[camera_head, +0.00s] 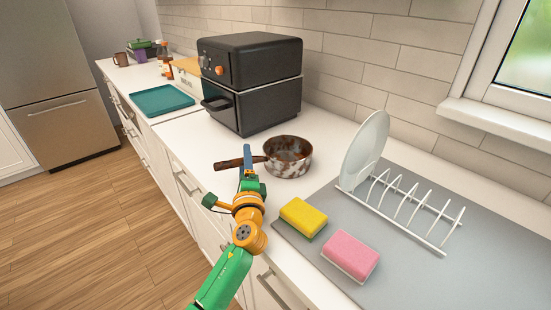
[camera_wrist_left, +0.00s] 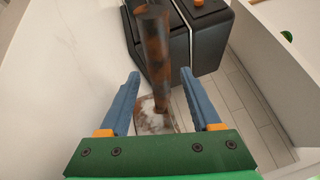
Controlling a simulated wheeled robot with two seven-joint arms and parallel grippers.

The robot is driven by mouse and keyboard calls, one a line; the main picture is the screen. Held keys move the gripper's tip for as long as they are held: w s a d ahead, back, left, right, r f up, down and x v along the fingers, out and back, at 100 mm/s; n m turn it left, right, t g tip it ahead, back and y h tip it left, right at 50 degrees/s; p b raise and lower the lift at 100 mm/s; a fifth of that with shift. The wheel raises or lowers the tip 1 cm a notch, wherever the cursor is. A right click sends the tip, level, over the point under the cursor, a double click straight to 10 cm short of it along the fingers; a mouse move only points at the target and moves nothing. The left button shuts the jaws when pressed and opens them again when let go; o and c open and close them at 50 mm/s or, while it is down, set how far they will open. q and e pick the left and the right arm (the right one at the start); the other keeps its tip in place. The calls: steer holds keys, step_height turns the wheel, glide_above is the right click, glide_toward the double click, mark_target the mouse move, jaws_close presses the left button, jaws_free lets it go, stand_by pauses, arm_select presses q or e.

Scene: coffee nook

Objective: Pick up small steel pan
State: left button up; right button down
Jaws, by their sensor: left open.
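The small steel pan (camera_head: 290,160) sits on the white counter in front of the black appliance, its metal mottled with brown. Its dark brown handle (camera_head: 227,164) points left, toward the counter's front edge. My left gripper (camera_head: 248,150) is at the handle, close to the pan's left side. In the left wrist view the handle (camera_wrist_left: 154,45) runs between the two blue fingers (camera_wrist_left: 160,73), with visible gaps on both sides. The fingers are open. The pan body (camera_wrist_left: 153,118) shows only in part, behind my gripper's green palm. My right gripper is not in view.
The black appliance (camera_head: 250,80) stands behind the pan. A teal tray (camera_head: 163,100) lies further left. A yellow sponge (camera_head: 303,217), a pink sponge (camera_head: 350,255) and a white rack (camera_head: 410,208) holding a plate (camera_head: 364,150) are on the right.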

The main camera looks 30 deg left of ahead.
arm_select(q)
steer(key=shift+w+a, duration=0.1)
steer(key=shift+w, duration=0.05)
jaws_close()
stand_by(1.4)
